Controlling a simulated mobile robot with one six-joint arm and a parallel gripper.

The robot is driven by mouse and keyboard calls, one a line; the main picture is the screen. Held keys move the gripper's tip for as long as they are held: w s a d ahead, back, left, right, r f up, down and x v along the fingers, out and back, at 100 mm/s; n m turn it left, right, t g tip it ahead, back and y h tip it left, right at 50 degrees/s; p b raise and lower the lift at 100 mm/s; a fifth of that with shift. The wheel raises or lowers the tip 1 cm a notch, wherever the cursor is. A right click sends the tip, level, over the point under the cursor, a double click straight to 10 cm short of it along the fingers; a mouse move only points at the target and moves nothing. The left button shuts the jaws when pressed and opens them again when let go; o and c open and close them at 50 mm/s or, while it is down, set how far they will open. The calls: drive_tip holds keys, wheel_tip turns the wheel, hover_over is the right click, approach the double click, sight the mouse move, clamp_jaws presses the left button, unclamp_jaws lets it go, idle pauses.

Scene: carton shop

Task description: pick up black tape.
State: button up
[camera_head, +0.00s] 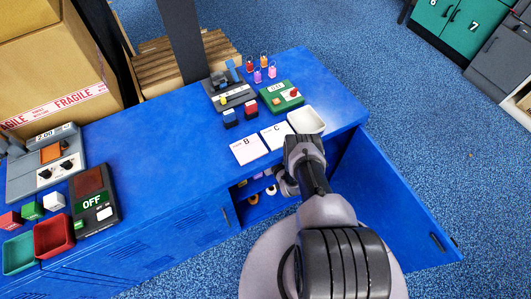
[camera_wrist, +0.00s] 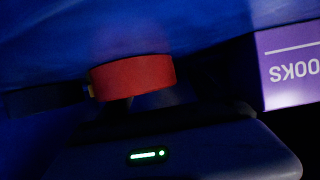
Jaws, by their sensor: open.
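No roll can be picked out surely as the black tape. In the wrist view a dark band (camera_wrist: 45,98), black or dark blue, lies at the left and may be a tape roll. A red roll (camera_wrist: 132,76) sits just beyond my gripper (camera_wrist: 160,105), right of the dark band. My gripper is open; its fingers are dark and hard to make out, and I cannot tell whether they touch the red roll. In the head view my arm reaches down to the open cabinet (camera_head: 228,215) under the blue bench, and my gripper's tips are hidden there.
A purple box (camera_wrist: 290,65) with upside-down lettering stands close at the right in the wrist view. In the head view small rolls (camera_head: 253,199) lie on the cabinet shelf. The open cabinet door (camera_head: 390,205) stands to the right of my arm. The wrist view is dim.

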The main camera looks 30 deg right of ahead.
drive_tip(key=c, duration=1.4)
drive_tip(key=shift+c, duration=0.2)
drive_tip(key=shift+r, duration=0.15)
